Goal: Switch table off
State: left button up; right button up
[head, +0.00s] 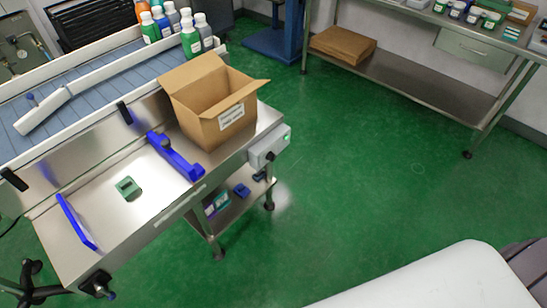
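The steel table (122,237) stands at the left with a conveyor (60,105) behind it. A grey control box (269,147) is fixed to the table's right end. A small green lit spot (287,137) shows on its face, and a small dark part shows near its lower middle. The switch's exact position is too small to tell. Neither of my grippers is in view.
An open cardboard box (208,128), a blue guide (172,155) and a small green item (128,188) are on the table. Several bottles stand behind. A steel shelf table (420,91) is at the back right. Green floor (370,190) right of the control box is clear.

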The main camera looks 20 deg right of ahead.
aim_at(271, 156)
jog(key=u, duration=0.3)
jog(key=i+l+u, duration=0.1)
jog(key=l+u, duration=0.85)
